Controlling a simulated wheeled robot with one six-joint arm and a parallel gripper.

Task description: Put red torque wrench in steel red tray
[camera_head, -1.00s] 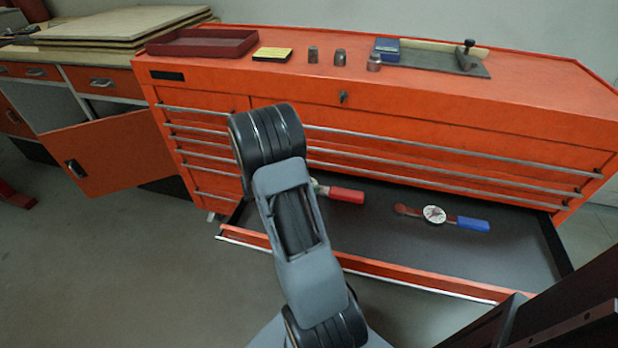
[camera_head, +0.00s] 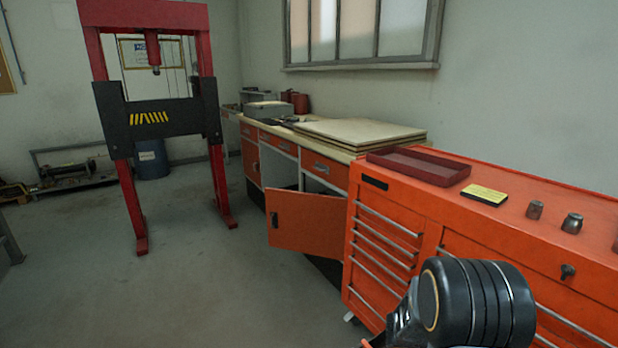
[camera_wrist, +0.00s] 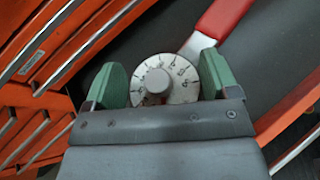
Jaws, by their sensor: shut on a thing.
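The red torque wrench (camera_wrist: 222,18) shows in the wrist view, with a red handle at the top and a round white dial with a grey knob. My gripper (camera_wrist: 161,78) has green fingers on both sides of the dial and is shut on the wrench. The far end of the wrench is hidden by the gripper body. The steel red tray (camera_head: 433,179) is dark red, shallow and looks empty. It sits on top of the orange tool cabinet in the head view, at its left end. My gripper is not visible in the head view.
A yellow-and-black box (camera_head: 484,195) and small metal pieces (camera_head: 535,210) stand right of the tray on the orange cabinet (camera_head: 520,255). A bench with stacked boards (camera_head: 360,134) adjoins it. An orange cabinet door (camera_head: 308,222) hangs open. A red press (camera_head: 150,80) stands left; floor between is clear.

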